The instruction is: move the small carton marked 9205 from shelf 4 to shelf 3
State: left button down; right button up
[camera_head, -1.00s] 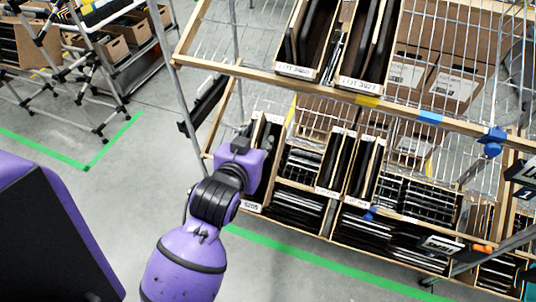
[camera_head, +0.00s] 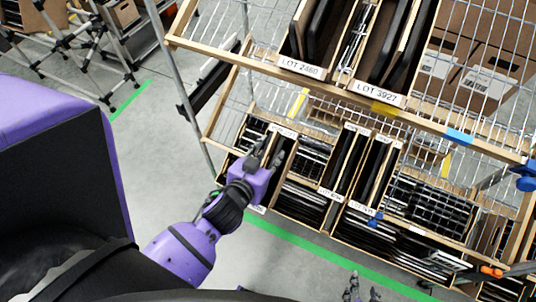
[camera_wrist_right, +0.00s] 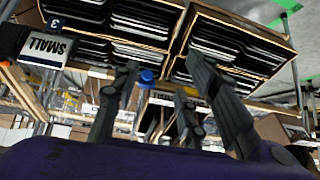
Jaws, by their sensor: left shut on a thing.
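My left gripper (camera_head: 264,158) is shut on the narrow small carton (camera_head: 285,148) at the left end of the lower shelf. The carton is tilted like its neighbours and holds dark contents. My gripper and wrist hide much of its near part. Its front label (camera_head: 257,209) is partly covered and too small to read now. My right gripper (camera_head: 361,290) shows only its fingertips at the bottom edge of the head view. In the right wrist view my right gripper (camera_wrist_right: 168,95) is open, with its fingers wide apart and nothing between them.
Narrow cartons marked LOT 2460 (camera_head: 300,67) and LOT 3927 (camera_head: 377,93) stand on the upper shelf. More cartons (camera_head: 335,194) fill the lower shelf right of the held one. Open floor lies in front.

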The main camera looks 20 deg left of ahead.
aim_at(278, 138)
pick_arm(q)
jog(key=w, duration=0.3)
jog(key=shift+w+r, duration=0.15)
jog(key=shift+w, duration=0.15)
jog(key=shift+w+d+b, duration=0.1)
jog(key=shift+w+b, duration=0.2)
jog(key=shift+w, duration=0.9)
jog(key=shift+w+b, duration=0.3)
jog(key=shift+w, duration=1.65)
jog(key=r+b+x, duration=0.1)
jog(key=b+x, duration=0.3)
jog(key=x, duration=0.8)
jog(key=shift+w, duration=0.4)
pick_arm(e)
jog(key=shift+s+d+f, duration=0.1)
jog(key=shift+d+f, duration=0.1)
jog(key=shift+f, duration=1)
jog(key=shift+s+d+f, duration=0.1)
jog(key=shift+d+f, duration=0.1)
jog(key=shift+f, duration=1)
pick_arm(q)
jog(key=shift+d, duration=0.1)
pick_arm(e)
jog(key=shift+s+d, duration=0.1)
jog(key=shift+s, duration=0.05)
